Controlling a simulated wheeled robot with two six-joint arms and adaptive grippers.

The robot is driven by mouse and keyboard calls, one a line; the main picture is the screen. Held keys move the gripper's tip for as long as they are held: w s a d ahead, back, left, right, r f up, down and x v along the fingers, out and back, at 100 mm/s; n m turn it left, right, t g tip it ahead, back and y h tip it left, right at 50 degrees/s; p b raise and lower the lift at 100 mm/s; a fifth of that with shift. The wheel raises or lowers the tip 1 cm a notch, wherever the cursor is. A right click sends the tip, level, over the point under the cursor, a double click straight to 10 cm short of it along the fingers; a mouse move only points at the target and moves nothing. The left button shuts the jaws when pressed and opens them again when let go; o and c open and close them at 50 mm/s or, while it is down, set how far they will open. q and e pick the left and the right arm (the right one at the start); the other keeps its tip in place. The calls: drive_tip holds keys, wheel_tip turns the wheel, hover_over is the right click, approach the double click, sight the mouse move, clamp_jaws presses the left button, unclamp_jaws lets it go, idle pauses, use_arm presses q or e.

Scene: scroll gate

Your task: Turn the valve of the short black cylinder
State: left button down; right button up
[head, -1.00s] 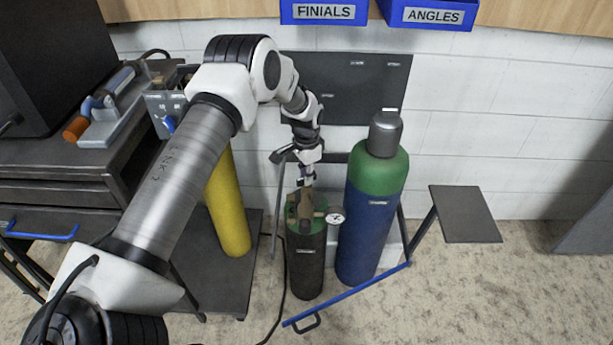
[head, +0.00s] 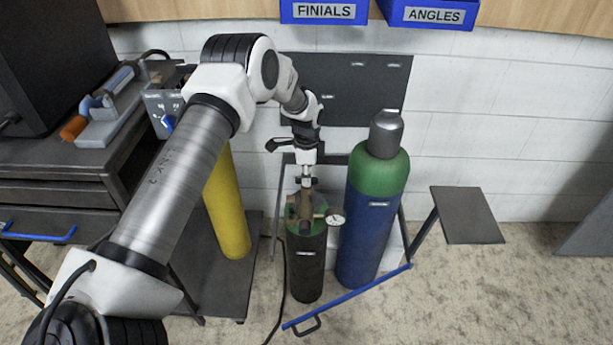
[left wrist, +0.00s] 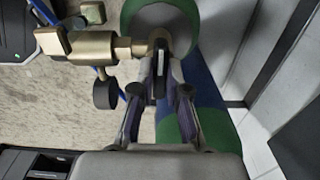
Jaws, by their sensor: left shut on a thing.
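The short black cylinder (head: 306,270) stands upright with a green shoulder and a brass valve body (head: 306,208) on top. A round gauge (head: 335,220) sticks out to its right. My left gripper (head: 306,183) comes down from above onto the top of the valve. In the left wrist view the left gripper (left wrist: 160,85) is shut on the valve's dark handle (left wrist: 160,68), between its two fingers. The brass fitting (left wrist: 95,48) and the back of the gauge (left wrist: 105,95) lie to the left of the fingers there. My right gripper is out of view.
A taller blue cylinder (head: 366,230) with a green shoulder and grey cap stands close on the right. A blue bar (head: 350,297) crosses in front. A yellow cylinder (head: 228,205) stands to the left, and a dark cabinet (head: 60,185) beyond it. Clear floor lies at the front right.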

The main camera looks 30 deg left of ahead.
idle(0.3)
use_arm(q)
drive_tip(key=c, duration=1.2)
unclamp_jaws()
drive_tip(key=shift+f, duration=0.1)
wheel_tip(320, 180, up, 12)
